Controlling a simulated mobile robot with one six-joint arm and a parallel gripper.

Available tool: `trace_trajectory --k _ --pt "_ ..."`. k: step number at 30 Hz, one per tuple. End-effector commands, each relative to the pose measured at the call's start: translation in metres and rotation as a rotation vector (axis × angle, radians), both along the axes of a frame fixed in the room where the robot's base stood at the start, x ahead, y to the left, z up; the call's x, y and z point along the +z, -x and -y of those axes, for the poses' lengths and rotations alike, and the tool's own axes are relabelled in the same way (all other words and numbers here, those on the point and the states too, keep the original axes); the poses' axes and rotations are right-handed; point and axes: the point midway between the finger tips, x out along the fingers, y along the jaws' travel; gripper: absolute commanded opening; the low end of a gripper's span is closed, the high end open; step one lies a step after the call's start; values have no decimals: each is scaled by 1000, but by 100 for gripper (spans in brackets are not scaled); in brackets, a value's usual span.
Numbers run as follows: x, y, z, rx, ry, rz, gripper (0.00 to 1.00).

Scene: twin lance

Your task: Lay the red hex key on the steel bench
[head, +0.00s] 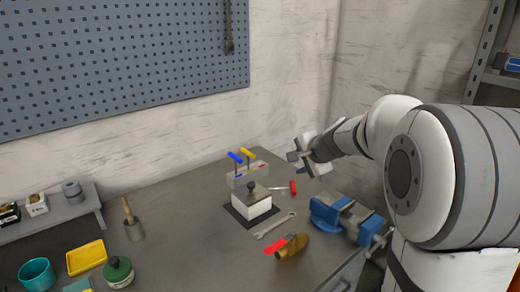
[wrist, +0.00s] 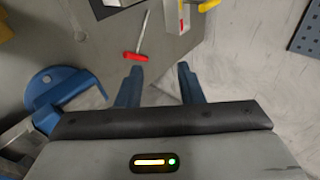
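The red hex key lies on the grey steel bench (head: 180,215), near its back right part, beside a hex key holder. In the head view its red handle (head: 293,187) points right and its thin shaft points left. In the wrist view the red handle (wrist: 135,57) is just beyond my left finger, with the shaft running up and away. My gripper (head: 295,161) is above the bench, behind and above the key. In the wrist view my gripper (wrist: 160,67) is open, with nothing between its two blue fingers.
The clear holder (head: 236,181) carries upright blue (head: 235,157) and yellow (head: 246,153) hex keys. In front are a white block on a dark mat (head: 251,207), a wrench (head: 274,226), a red-and-brown tool (head: 292,246) and a blue vise (head: 343,217).

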Motion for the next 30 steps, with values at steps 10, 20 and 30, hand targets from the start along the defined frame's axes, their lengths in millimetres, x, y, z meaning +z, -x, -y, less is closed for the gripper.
trace_trajectory --k 10,20,30 --pt "-7 195 -37 594 468 -169 34" --pt "-31 310 -21 936 762 -315 34" --pt "-34 318 -19 963 787 -330 34"
